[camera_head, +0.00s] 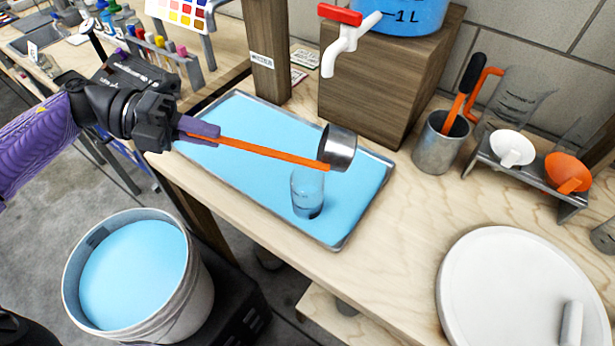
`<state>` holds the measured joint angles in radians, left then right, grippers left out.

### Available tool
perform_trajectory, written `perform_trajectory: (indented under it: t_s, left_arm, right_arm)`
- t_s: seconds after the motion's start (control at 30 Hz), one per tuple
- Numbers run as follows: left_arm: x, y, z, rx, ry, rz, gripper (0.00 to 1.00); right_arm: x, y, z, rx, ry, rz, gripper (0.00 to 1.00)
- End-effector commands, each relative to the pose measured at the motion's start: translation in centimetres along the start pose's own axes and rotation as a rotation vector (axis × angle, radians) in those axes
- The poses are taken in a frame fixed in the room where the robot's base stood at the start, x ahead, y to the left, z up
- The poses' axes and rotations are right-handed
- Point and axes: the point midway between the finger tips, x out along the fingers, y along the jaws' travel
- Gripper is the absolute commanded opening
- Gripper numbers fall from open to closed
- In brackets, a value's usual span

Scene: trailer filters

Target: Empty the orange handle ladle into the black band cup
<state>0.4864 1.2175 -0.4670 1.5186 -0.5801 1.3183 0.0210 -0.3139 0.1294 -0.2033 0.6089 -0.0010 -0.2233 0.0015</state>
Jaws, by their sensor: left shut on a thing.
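My left gripper (202,128), with purple fingers, is shut on the far end of the orange handle (260,149) of the ladle. The handle runs right to the ladle's metal bowl (342,148). The bowl is above and slightly right of a clear cup (305,184) and appears tilted; its contents cannot be seen. The cup stands upright in a blue-filled metal tray (362,204). Its lower part looks dark, but I cannot clearly make out a band. The bowl and handle end overlap the cup's top edge in this view. My right gripper is not in view.
A wooden block with a white, red-handled tap (342,36) stands behind the tray. A metal pot of tools (438,146) and a funnel rack (535,172) are to the right. A bucket of blue liquid (133,272) is at lower left; a white round lid (515,285) at lower right.

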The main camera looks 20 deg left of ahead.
Motion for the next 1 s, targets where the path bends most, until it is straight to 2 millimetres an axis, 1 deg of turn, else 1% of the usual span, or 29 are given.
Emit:
perform_trajectory:
  t_s: [0.03,0.3,1.0]
  left_arm:
    - [0.0,0.3,0.0,-0.001,0.000,-0.006,0.00]
    - [-0.3,1.0,0.0,-0.001,0.000,-0.042,0.00]
    - [-0.8,2.6,0.0,-0.003,0.001,-0.138,0.00]
  right_arm:
    - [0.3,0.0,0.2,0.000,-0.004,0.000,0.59]
    - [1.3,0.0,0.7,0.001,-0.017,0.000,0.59]
    - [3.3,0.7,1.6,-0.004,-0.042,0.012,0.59]
